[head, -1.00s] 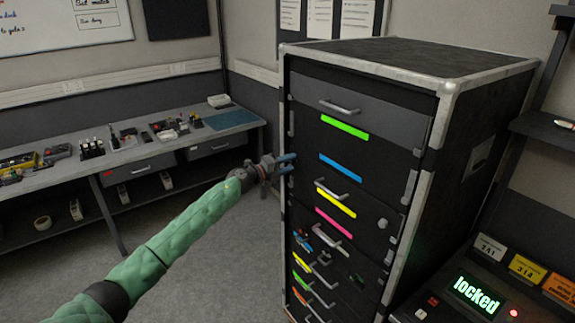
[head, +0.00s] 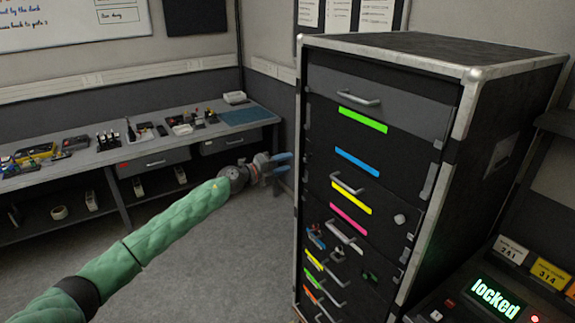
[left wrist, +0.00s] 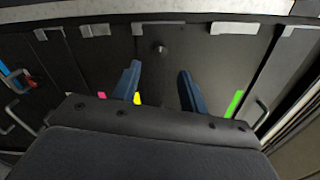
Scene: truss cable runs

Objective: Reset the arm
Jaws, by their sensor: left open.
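My left gripper (head: 283,164) is open and empty, with blue fingers. My green-sleeved left arm (head: 165,225) reaches up from the lower left. My right gripper is not in view.
The cabinet has several drawers with handles and coloured strips, such as the green strip (head: 362,119). A workbench (head: 95,160) with small tools stands at the left. A panel reading "locked" (head: 497,298) is at the lower right. Grey floor (head: 230,270) is open between.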

